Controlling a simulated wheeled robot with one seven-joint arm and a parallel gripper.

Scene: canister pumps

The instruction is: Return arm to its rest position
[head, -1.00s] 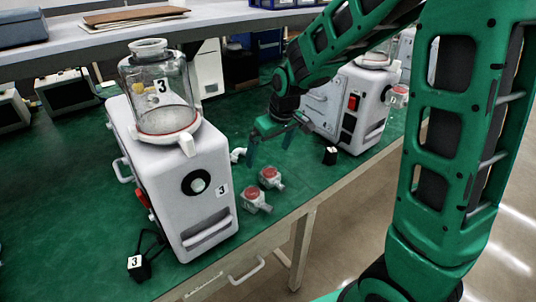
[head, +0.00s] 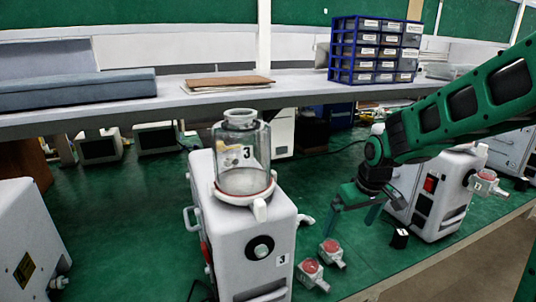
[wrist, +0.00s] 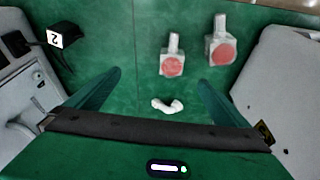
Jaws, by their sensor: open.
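My gripper (head: 354,212) is open and empty, pointing down above the green bench between two white pumps. In the wrist view its fingers (wrist: 160,80) are spread, with a white elbow piece (wrist: 167,106) on the bench seen between them. The pump marked 3 (head: 245,245), with a clear canister (head: 242,155) on top, stands left of my gripper. Another white pump (head: 435,200) stands to its right, partly hidden behind my arm. Two red-faced fittings (head: 311,268) (head: 332,252) lie on the bench near my gripper, apart from it.
A small black block (head: 400,238) sits on the bench by the right pump. A shelf (head: 230,98) runs behind, holding a brown folder (head: 228,82) and a blue drawer unit (head: 376,50). Another white machine (head: 25,240) stands at left.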

